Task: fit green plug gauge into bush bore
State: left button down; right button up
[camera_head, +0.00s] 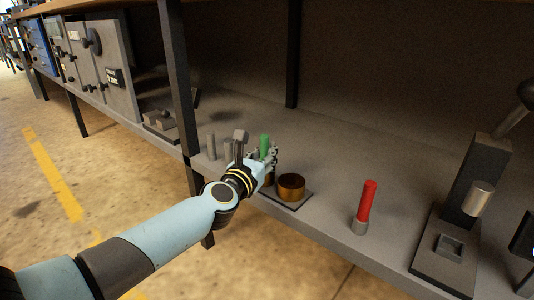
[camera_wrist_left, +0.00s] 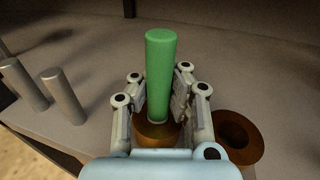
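The green plug gauge (camera_head: 264,144) stands upright between the fingers of my left gripper (camera_head: 262,160). A brown bush (camera_wrist_left: 155,132) shows directly below the gauge. My right gripper is not in view.
Grey pins (camera_head: 211,146) stand left of my gripper. A red-handled gauge (camera_head: 366,206) with a grey lower end stands to the right. A dark stand (camera_head: 473,185) with a small square tray is at the far right. A shelf post (camera_head: 178,80) rises close left; the shelf behind is clear.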

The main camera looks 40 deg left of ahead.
pick_arm(q)
jog(key=shift+f, duration=0.35)
jog(key=c, duration=1.4)
grip_release()
jog(key=shift+r, duration=0.1)
jog(key=s+d, duration=0.2)
jog(key=s, duration=0.9)
jog(key=shift+s+d+r, duration=0.15)
jog(key=shift+s+r, duration=0.05)
jog(key=shift+s, duration=0.2)
